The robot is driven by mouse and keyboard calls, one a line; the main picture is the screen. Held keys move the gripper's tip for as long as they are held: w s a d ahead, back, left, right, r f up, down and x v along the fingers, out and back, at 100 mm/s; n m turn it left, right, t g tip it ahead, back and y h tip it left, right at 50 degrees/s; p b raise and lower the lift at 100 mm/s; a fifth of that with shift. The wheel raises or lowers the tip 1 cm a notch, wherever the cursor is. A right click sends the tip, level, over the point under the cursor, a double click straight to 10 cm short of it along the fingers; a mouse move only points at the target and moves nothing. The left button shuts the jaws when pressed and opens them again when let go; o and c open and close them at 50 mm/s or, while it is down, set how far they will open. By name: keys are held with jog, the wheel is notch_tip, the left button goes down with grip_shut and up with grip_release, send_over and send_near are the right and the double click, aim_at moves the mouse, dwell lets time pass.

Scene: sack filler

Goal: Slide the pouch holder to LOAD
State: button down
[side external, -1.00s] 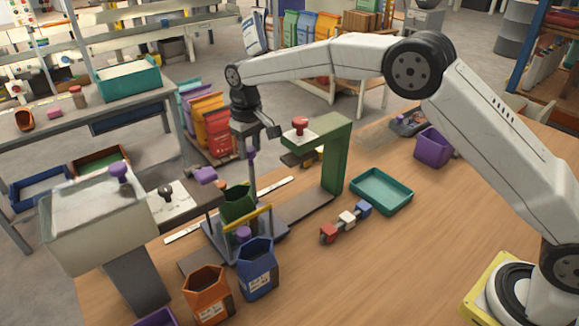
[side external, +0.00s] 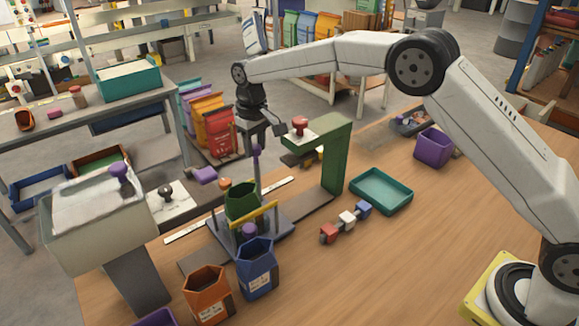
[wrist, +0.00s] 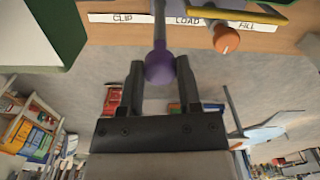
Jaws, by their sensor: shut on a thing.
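The pouch holder (side external: 272,228) is a grey sliding base with a yellow bar, a green pouch (side external: 241,201) and a tall post topped by a purple knob. My gripper (side external: 257,139) is above the holder, shut on the purple knob (wrist: 160,67), which sits between both fingers in the wrist view. A white label strip (wrist: 113,19) reads CLIP, LOAD and FILL. In the wrist view the post crosses the strip between CLIP and LOAD, nearer LOAD. The holder's exact alignment with the strip is hard to tell in the side view.
A green press frame (side external: 336,165) with a red knob stands right of the holder. A hopper (side external: 98,220) stands at left. Blue (side external: 258,268) and orange (side external: 207,295) pouches stand in front. A teal tray (side external: 381,191) and small blocks lie at right.

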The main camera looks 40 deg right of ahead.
jog(key=d, duration=0.3)
jog(key=shift+w+r, duration=0.1)
jog(key=shift+c, duration=1.4)
grip_release()
jog(key=shift+a, duration=0.1)
notch_tip(320, 180, up, 8)
